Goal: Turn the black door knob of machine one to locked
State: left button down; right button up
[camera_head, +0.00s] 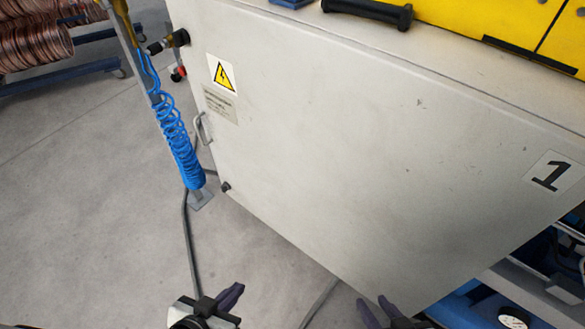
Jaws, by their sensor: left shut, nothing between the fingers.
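Machine one (330,130) is a large pale grey cabinet with a sign "1" (554,176) at its right. A black knob-like fitting (181,38) sticks out at its upper left edge. A smaller black knob (225,187) sits at its lower left corner. I cannot tell which is the door knob or how either is turned. My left gripper (231,294) is shut and empty at the bottom, well below both knobs. My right gripper (375,307) is at the bottom edge, partly cut off, with its fingertips apart. Neither gripper touches a knob.
A blue coiled hose (178,135) hangs along a post left of the cabinet. A metal handle (203,128) sticks out from the cabinet's left edge. Copper coils (35,42) lie on a blue rack at upper left. Cables run over the floor, which is otherwise mostly clear.

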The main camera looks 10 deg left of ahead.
aim_at(181, 38)
jog(key=u, duration=2.35)
jog(key=i, duration=3.1)
jog(key=z, duration=2.95)
